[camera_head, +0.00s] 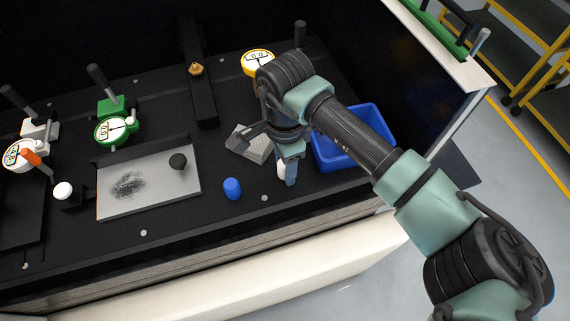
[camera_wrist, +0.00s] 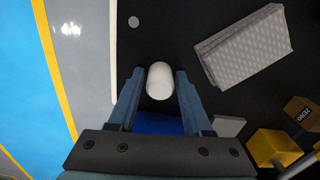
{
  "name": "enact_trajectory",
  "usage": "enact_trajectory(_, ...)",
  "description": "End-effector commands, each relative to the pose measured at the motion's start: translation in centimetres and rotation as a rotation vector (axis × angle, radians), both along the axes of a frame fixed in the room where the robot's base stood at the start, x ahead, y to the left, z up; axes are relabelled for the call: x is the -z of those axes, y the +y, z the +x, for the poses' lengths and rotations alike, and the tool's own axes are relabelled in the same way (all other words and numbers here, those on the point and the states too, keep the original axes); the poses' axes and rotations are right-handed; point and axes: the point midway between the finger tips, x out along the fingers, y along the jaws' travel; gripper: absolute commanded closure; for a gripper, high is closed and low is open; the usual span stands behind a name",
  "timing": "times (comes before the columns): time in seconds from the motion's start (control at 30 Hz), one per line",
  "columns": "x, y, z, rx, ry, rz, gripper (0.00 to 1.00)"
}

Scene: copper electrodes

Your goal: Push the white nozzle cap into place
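The white nozzle cap (camera_wrist: 160,80) is a small rounded white piece between the two blue fingers of my gripper (camera_wrist: 160,92) in the wrist view. Narrow dark gaps show on both sides of it, so the fingers look open around it and not clamped. In the head view, the white cap (camera_head: 281,171) is mostly hidden behind a finger of my gripper (camera_head: 287,170), which points down at the black bench. What lies under the cap is hidden. A separate blue cap (camera_head: 232,188) stands on the bench to the left.
A blue bin (camera_head: 358,122) stands right of my gripper. A grey patterned block (camera_head: 246,147) lies behind it to the left. A yellow dial gauge (camera_head: 257,62) is farther back. The bench's front edge is close.

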Motion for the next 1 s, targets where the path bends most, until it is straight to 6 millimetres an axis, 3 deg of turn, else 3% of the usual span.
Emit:
enact_trajectory(0.03, 0.0, 0.0, 0.0, 0.0, 0.0, 0.0, 0.61)
enact_trajectory(0.27, 0.0, 0.0, 0.0, 0.0, 0.0, 0.0, 1.0)
enact_trajectory(0.67, -0.8, 0.0, 0.1, -0.001, -0.002, 0.001, 1.0)
enact_trajectory(1.0, -7.2, 0.0, 0.1, -0.001, -0.005, -0.002, 1.0)
